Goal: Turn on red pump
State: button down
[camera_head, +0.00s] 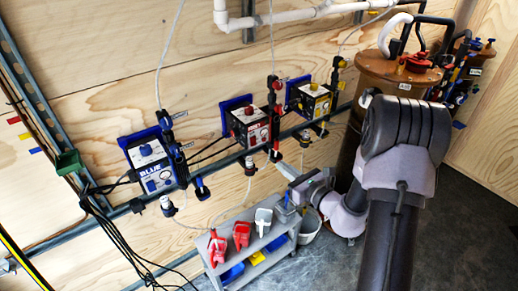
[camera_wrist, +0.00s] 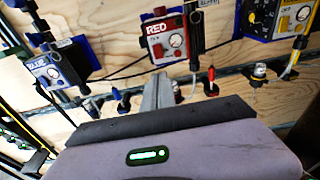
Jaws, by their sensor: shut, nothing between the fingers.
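The red pump (camera_head: 250,125) is a box with a red front on a blue backing, mounted on the wall between the blue and yellow pumps. In the head view my gripper (camera_head: 285,172) is below and right of the red pump. Whether the pump is running cannot be told.
The blue pump (camera_head: 150,165) is at left and the yellow pump (camera_head: 312,98) at right. A metal rail (camera_head: 225,160), valves and cables run along the wall. A grey cart (camera_head: 262,268) with red and white scoops stands below. A brown barrel (camera_head: 395,72) stands right.

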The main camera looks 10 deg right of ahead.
aim_at(254, 145)
jog(key=b+x, duration=0.1)
jog(key=x, duration=1.2)
jog(key=shift+w+a+b, duration=0.1)
jog(key=shift+w+b, duration=0.1)
jog(key=shift+b, duration=0.1)
